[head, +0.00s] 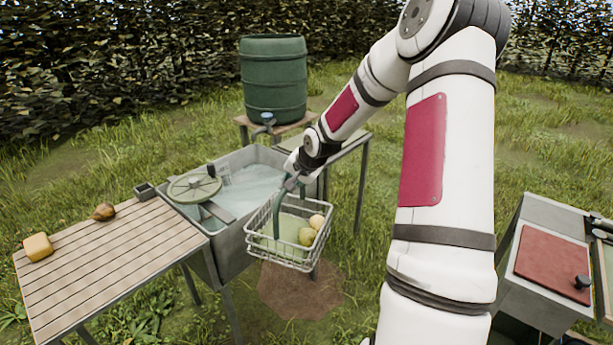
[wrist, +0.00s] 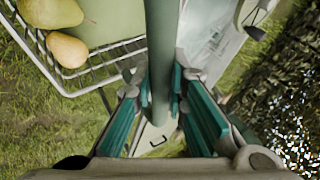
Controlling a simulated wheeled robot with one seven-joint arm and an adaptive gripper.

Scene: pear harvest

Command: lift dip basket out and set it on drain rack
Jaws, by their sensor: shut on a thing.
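The dip basket (head: 283,262) is a wire basket with a green handle (wrist: 160,50). It hangs in the air beside the front right of the sink (head: 232,250), above grass and bare soil. Several yellow-green pears (head: 307,237) lie in it; two pears (wrist: 68,50) show in the wrist view. My gripper (head: 291,184) is shut on the handle, with teal fingers (wrist: 163,100) on both sides of it. A slatted wooden top (head: 110,255) stands left of the sink; I cannot tell whether it is the drain rack.
The sink holds pale water, with a round green lid-like disc (head: 194,187) at its left. A yellow block (head: 38,247) and a brown object (head: 103,212) sit on the slatted top. A green barrel (head: 273,80) stands behind. A red board (head: 552,264) lies at right.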

